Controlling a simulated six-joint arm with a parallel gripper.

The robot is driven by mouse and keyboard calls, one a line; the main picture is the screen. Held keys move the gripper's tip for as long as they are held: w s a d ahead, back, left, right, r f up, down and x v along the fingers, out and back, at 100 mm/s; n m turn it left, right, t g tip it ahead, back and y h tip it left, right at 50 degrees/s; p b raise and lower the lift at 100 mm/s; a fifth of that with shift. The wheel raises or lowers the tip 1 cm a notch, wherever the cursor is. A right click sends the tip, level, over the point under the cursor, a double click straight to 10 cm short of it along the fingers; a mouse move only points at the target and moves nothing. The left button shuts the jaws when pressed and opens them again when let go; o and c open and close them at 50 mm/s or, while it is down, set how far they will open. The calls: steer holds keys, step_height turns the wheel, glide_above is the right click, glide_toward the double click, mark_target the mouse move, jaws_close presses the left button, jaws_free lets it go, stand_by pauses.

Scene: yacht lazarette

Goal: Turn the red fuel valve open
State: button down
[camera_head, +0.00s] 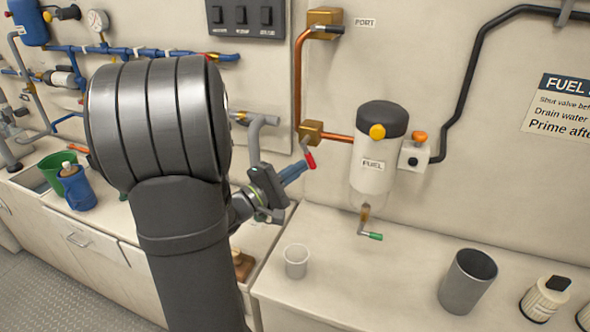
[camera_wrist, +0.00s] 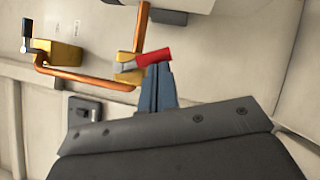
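The red fuel valve handle (camera_head: 309,160) hangs down and to the right from a brass valve body (camera_head: 312,131) on the copper pipe, left of the fuel filter. In the wrist view the red handle (camera_wrist: 155,58) slants slightly, its right end higher, beside the brass body (camera_wrist: 129,70). My gripper (camera_head: 304,167) reaches in from the left, its blue fingers at the handle's lower side. In the wrist view its fingers (camera_wrist: 159,68) are close together, tips at the handle's lower edge. They look shut, with no handle visible between them; whether they touch it is unclear.
The fuel filter (camera_head: 371,165) with a green-tipped drain (camera_head: 371,236) is close on the right. A second brass valve (camera_head: 325,18) with a black handle is above. A white cup (camera_head: 296,261) and grey cup (camera_head: 467,282) stand on the counter (camera_head: 400,265), with free room between.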

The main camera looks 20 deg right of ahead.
steer(key=shift+s+d, duration=0.1)
steer(key=shift+d, duration=0.05)
steer(key=shift+s+d, duration=0.55)
steer(key=shift+s+d+r, duration=1.1)
steer(key=shift+s+d, duration=0.1)
steer(key=shift+r, duration=0.15)
